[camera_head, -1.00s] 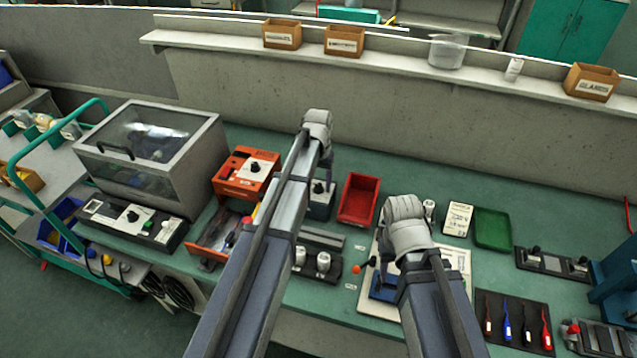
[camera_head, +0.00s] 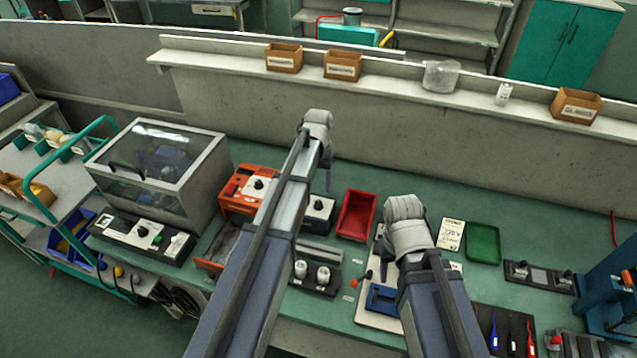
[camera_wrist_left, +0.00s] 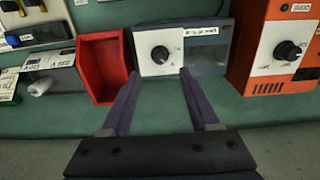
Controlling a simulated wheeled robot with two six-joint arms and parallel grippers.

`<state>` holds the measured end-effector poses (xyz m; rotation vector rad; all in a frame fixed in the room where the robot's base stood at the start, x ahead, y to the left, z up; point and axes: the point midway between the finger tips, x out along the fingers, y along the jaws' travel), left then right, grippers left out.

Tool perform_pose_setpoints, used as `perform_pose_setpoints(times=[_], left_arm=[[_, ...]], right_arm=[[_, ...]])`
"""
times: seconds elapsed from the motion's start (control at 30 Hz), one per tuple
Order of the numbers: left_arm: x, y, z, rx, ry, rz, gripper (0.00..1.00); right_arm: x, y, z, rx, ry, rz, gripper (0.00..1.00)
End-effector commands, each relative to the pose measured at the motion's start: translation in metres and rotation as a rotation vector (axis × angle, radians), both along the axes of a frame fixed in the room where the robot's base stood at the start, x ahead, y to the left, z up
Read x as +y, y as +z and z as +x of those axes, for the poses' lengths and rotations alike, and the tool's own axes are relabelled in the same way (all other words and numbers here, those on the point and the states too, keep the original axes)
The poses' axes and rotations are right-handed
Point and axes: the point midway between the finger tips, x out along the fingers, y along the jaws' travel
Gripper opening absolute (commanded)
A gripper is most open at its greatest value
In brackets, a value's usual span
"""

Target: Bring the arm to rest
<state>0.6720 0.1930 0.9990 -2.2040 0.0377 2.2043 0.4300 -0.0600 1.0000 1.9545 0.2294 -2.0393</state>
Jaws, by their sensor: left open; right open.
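My left gripper (camera_wrist_left: 158,74) is open and empty in the left wrist view, its two dark fingers apart. A grey box with a dial (camera_wrist_left: 162,50) is beyond the fingertips; I cannot tell whether they touch. In the head view, my left arm reaches up the middle over the bench, and one finger shows beside its wrist near the same grey box (camera_head: 319,207). My right gripper (camera_head: 385,255) is mostly hidden behind its own wrist, above a white board (camera_head: 376,313) with a blue part (camera_head: 382,298). Nothing shows held in it.
A red bin (camera_head: 357,216) and orange unit (camera_head: 240,188) stand near the left arm. A clear-lidded cabinet (camera_head: 165,165) is at left, a green tray (camera_head: 483,243) and blue machine (camera_head: 615,295) at right. A wall with a shelf (camera_head: 390,78) runs behind the bench.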

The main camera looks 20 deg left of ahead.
Motion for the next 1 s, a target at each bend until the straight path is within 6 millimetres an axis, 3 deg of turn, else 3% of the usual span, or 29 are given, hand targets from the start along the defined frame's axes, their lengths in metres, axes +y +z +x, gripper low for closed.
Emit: perform_pose_setpoints(times=[0.37,0.47,0.57,0.7,0.8,0.9,1.0], left_arm=[[-0.001,-0.001,-0.001,0.000,-0.001,0.000,0.61],[-0.015,-0.001,-0.018,0.004,-0.021,0.005,0.61],[-0.045,-0.001,-0.059,0.011,-0.069,0.018,0.61],[-0.090,-0.001,-0.133,0.025,-0.159,0.049,0.61],[-0.111,0.000,-0.180,0.033,-0.214,0.071,0.61],[-0.124,0.000,-0.215,0.036,-0.259,0.087,0.61],[-0.130,0.000,-0.236,0.039,-0.286,0.099,0.61]], right_arm=[[0.000,-0.001,0.000,0.000,0.000,0.000,0.50],[0.000,-0.001,0.000,0.000,0.000,0.000,0.50],[0.000,-0.001,0.000,0.000,0.000,0.000,0.50],[0.000,-0.001,0.000,0.000,0.000,0.000,0.50],[0.000,-0.001,0.000,0.000,0.000,0.000,0.50],[0.000,-0.001,0.000,0.000,0.000,0.000,0.50],[0.000,-0.001,0.000,0.000,0.000,0.000,0.50]])
